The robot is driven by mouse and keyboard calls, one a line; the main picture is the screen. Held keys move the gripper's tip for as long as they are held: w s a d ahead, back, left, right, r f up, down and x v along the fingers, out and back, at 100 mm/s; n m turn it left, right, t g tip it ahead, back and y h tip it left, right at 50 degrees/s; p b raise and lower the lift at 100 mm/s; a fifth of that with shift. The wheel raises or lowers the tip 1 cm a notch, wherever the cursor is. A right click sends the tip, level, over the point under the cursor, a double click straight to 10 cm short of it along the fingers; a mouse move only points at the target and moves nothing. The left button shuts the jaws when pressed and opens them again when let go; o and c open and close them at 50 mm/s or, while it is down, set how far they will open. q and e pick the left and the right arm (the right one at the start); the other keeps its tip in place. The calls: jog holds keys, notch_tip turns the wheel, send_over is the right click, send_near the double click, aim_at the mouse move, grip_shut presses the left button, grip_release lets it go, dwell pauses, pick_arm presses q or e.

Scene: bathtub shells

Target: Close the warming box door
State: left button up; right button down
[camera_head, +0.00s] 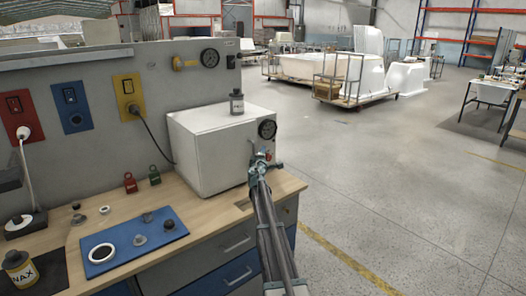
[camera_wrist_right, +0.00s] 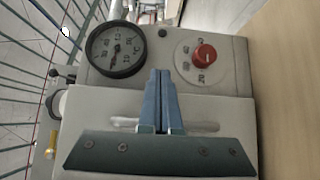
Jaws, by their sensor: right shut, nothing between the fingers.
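The white warming box (camera_head: 208,158) stands at the right end of the workbench. Its round gauge (camera_head: 267,129) faces right and also shows in the right wrist view (camera_wrist_right: 115,50), beside a red knob (camera_wrist_right: 204,54). The pale door panel (camera_wrist_right: 85,110) lies next to this control strip and looks flush with it; any small gap is hidden. My right gripper (camera_head: 262,157) is in front of that face, below the gauge. Its blue fingers (camera_wrist_right: 161,75) are together and empty, covering the middle of a pale handle bar (camera_wrist_right: 205,127). Whether they touch the box is unclear. My left gripper is out of view.
A dark canister (camera_head: 237,103) stands on the box. Open floor (camera_head: 390,190) extends to the right.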

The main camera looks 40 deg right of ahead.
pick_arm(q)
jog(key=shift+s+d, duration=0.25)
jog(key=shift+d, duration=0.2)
pick_arm(e)
jog(key=s, duration=1.2)
jog(key=s+a+f+m+g+y+p, duration=0.1)
jog(key=s+a+f+m+g+y, duration=0.2)
jog(key=a, duration=0.9)
jog(key=s+a+f+m+g, duration=0.15)
jog(key=a+f, duration=0.35)
jog(key=a, duration=0.7)
jog(key=s+a+f+m+g+y+p, duration=0.1)
jog(key=s+a+f+m+g+y, duration=0.2)
jog(key=a, duration=0.9)
pick_arm(q)
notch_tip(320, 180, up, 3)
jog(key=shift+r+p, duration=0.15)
jog(key=shift+p, duration=0.55)
pick_arm(e)
jog(key=s+a+f+n+g+y, duration=0.1)
jog(key=s+a+f+g+y, duration=0.1)
jog(key=s+a, duration=0.9)
jog(key=s+a+f+n+g+y, duration=0.1)
jog(key=s+a+f+g+y, duration=0.2)
jog(key=s+a, duration=0.8)
jog(key=a+f, duration=0.2)
jog(key=a, duration=0.1)
jog(key=shift+a+f+g, duration=0.15)
jog(key=shift+f+g, duration=0.1)
jog(key=shift+g, duration=0.1)
